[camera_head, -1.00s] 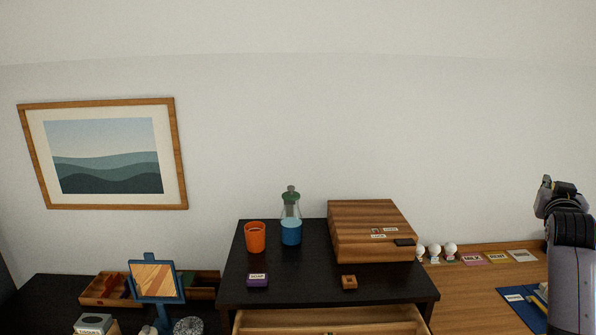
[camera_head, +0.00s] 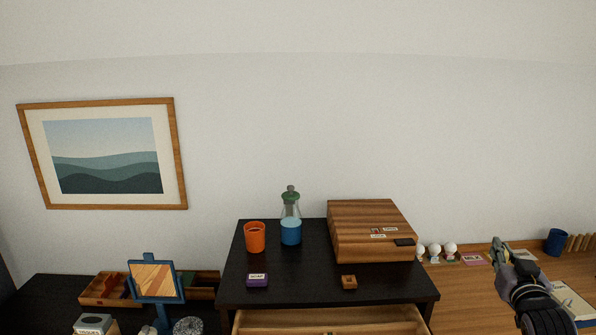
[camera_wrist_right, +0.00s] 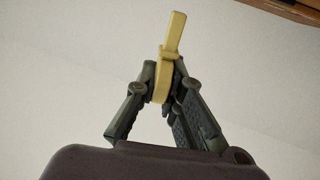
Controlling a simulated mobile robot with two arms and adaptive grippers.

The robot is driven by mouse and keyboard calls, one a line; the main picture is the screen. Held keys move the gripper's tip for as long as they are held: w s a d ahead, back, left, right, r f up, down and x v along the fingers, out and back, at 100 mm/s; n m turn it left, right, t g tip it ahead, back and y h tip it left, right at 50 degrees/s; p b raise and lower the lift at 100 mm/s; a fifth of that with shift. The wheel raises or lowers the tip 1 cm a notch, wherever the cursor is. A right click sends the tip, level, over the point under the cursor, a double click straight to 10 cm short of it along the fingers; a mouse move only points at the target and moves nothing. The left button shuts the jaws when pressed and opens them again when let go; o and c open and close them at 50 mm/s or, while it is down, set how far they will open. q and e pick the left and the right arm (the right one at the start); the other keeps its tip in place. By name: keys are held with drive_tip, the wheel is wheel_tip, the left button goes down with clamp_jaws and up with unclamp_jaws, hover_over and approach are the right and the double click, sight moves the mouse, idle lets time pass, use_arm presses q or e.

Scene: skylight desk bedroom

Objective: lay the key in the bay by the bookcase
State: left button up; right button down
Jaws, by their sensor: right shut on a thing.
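My right gripper (camera_head: 500,252) is at the right of the head view, in front of the wooden desk top. In the right wrist view my right gripper (camera_wrist_right: 163,92) is shut on a yellow key (camera_wrist_right: 172,45), whose shaft points up out of the fingertips. The key is too small to make out in the head view. No bookcase or bay can be made out for certain. My left gripper is not in view.
A dark dresser top (camera_head: 310,285) holds a wooden box (camera_head: 365,222), an orange cup (camera_head: 255,238), a flask (camera_head: 291,230), a purple block (camera_head: 257,281) and a small wooden block (camera_head: 349,282). Its drawer (camera_head: 330,322) is open. A blue cup (camera_head: 556,242) stands far right.

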drive_tip(key=s+a+f+n+y, duration=0.35)
drive_tip(key=s+a+f, duration=0.3)
drive_tip(key=a, duration=0.25)
drive_tip(key=s+a+f+n+y, duration=0.2)
drive_tip(key=s+a+f+y, duration=0.35)
drive_tip(key=s+a, duration=0.25)
drive_tip(key=s+a+f+n+g+y, duration=0.2)
drive_tip(key=s+a+n+y, duration=0.15)
drive_tip(key=s+a, duration=1.05)
drive_tip(key=d+r+m+t+h, duration=0.35)
drive_tip(key=m+h, duration=0.25)
drive_tip(key=h, duration=0.2)
wheel_tip(320, 180, down, 15)
drive_tip(key=b, duration=1.4)
drive_tip(key=shift+w+d+g, duration=0.3)
drive_tip(key=shift+w+g, duration=0.15)
drive_tip(key=shift+r, duration=0.1)
